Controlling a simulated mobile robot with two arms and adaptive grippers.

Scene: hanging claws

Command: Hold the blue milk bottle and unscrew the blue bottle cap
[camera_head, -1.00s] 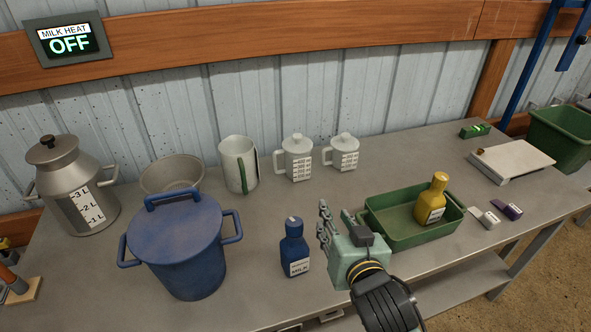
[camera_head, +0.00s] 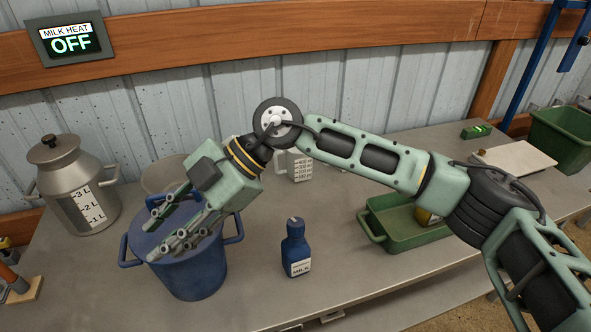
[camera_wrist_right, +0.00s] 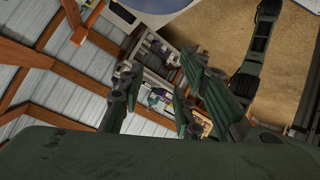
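The blue milk bottle (camera_head: 295,252) stands upright on the grey table, right of the large blue pot. A label reading MILK is on its front. Its blue cap (camera_head: 294,225) is on top, with a light mark on it. My right gripper (camera_head: 172,222) is in front of the blue pot in the head view, left of the bottle and apart from it. Its fingers are spread with nothing between them; the right wrist view also shows the parted fingers (camera_wrist_right: 158,95). My left gripper is in neither view.
The blue pot (camera_head: 190,275) is behind my right gripper. A metal milk can (camera_head: 68,180) stands at the left. The table in front of the bottle is clear.

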